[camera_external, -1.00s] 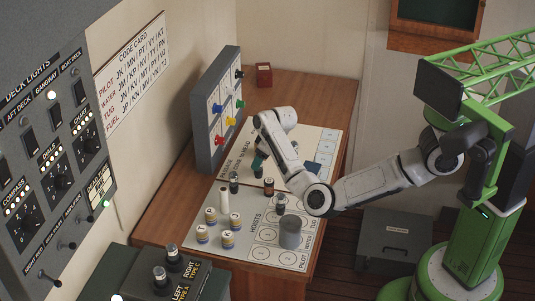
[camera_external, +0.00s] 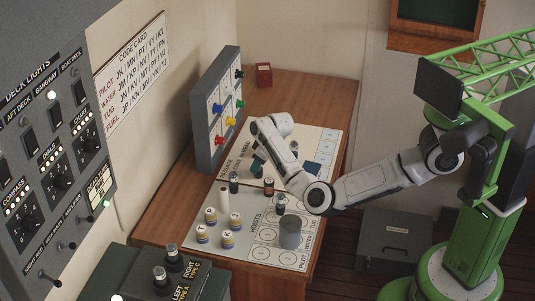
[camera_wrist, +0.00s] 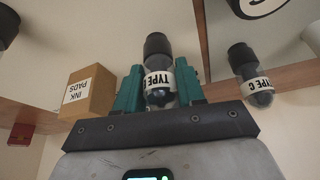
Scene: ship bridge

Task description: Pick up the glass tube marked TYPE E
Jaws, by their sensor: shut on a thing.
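In the wrist view, my gripper (camera_wrist: 160,92) has its teal fingers closed on both sides of a glass tube (camera_wrist: 159,84) with a black cap. Its white label reads TYPE, but the last letter is hard to read. A second capped tube (camera_wrist: 251,76), labelled TYPE C, is apart from the fingers on the right. In the external view, my gripper (camera_external: 257,166) is low over the far part of the white panel (camera_external: 308,142), partly hidden by my arm.
An INK PADS box (camera_wrist: 88,92) is close to the left finger in the wrist view. The grey board with coloured knobs (camera_external: 216,108) stands left of my gripper. Striped pots (camera_external: 202,234), a white cylinder (camera_external: 223,198) and a grey cup (camera_external: 290,232) occupy the near panel.

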